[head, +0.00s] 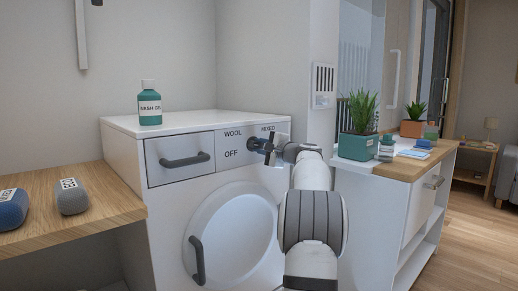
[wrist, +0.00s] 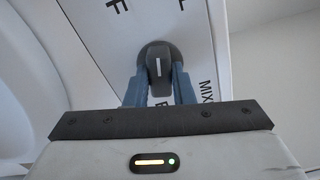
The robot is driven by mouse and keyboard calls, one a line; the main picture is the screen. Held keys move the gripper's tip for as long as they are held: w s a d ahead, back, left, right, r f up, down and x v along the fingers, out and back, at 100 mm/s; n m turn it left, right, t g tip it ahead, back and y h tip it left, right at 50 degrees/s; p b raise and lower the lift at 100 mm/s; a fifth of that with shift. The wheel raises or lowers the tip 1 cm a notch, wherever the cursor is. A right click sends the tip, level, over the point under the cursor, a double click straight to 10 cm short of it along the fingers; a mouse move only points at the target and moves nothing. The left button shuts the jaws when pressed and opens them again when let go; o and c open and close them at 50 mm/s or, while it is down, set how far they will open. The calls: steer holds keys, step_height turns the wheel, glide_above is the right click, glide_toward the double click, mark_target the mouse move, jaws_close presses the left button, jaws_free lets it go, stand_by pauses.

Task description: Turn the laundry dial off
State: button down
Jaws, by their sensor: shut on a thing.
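The laundry dial (head: 256,144) is a dark round knob with a raised grip bar on the washer's pale front panel (head: 222,166). WOOL and OFF are printed to its left and MIXED above it in the head view. In the wrist view the dial (wrist: 158,58) shows a short white line running roughly up and down; I cannot tell which label it points at. My gripper (head: 271,146) reaches in from the right. In the wrist view its blue fingers (wrist: 159,75) are shut on the dial's bar, one on each side. A label below the dial is mostly hidden by the gripper.
The washer's round door (head: 236,240) and its handle are below the panel. A drawer with a dark handle (head: 184,160) is to the left. A green bottle (head: 150,103) stands on top. A wooden counter (head: 110,208) is at left, and a plant counter (head: 350,165) at right.

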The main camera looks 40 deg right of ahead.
steer(key=shift+a, duration=0.15)
steer(key=c, duration=1.2)
jaws_free()
steer(key=shift+c, duration=0.2)
steer(key=shift+s, duration=0.1)
steer(key=shift+s, duration=0.2)
steer(key=s, duration=0.7)
steer(key=shift+s+d+p, duration=0.15)
steer(key=shift+d+p, duration=0.15)
steer(key=shift+p, duration=0.15)
